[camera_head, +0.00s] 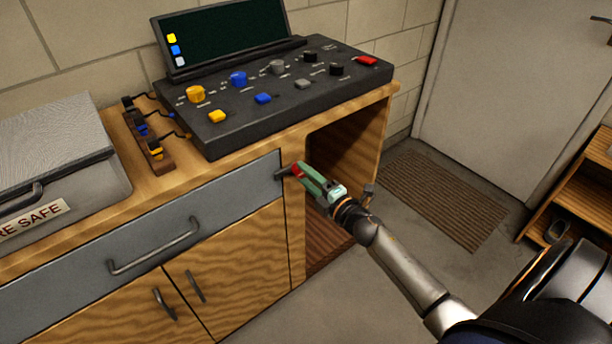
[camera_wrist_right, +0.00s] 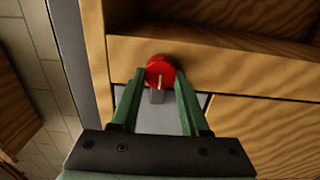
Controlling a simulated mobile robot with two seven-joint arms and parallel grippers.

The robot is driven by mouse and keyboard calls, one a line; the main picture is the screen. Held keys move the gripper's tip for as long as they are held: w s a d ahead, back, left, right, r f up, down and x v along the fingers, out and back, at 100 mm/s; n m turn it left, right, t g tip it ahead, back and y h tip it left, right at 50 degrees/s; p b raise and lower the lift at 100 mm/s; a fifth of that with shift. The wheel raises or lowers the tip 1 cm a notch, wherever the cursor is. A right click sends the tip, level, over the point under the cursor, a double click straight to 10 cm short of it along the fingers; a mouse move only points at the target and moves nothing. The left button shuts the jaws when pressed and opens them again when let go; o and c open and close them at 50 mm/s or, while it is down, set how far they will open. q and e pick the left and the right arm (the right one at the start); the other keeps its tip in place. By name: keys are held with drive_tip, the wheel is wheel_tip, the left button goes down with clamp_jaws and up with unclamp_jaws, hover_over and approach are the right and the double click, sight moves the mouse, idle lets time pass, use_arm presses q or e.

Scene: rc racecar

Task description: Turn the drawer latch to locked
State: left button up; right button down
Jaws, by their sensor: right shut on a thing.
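The drawer latch is a red round knob (camera_wrist_right: 160,71) with a pale pointer line on its face and a small grey tab below it. In the wrist view, the line stands roughly upright, tilted slightly. In the head view, the red latch (camera_head: 298,169) sits at the right end of the grey drawer front (camera_head: 215,205). The drawer looks shut. My right gripper (camera_head: 302,173) reaches it from the right, its green fingers closed on the knob's two sides. In the head view, the fingers hide part of the latch. My left gripper is not in view.
A dark control console (camera_head: 265,115) with coloured knobs and a screen stands on the wooden bench. A grey fire-safe box (camera_head: 50,150) stands at the left. Below the drawer are cupboard doors (camera_head: 235,250) with handles. Open floor (camera_head: 400,290) lies to the right.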

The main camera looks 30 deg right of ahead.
drive_tip(key=shift+c, duration=2)
unclamp_jaws()
drive_tip(key=s+d, duration=0.1)
drive_tip(key=s, duration=1.1)
drive_tip(key=shift+s, duration=0.25)
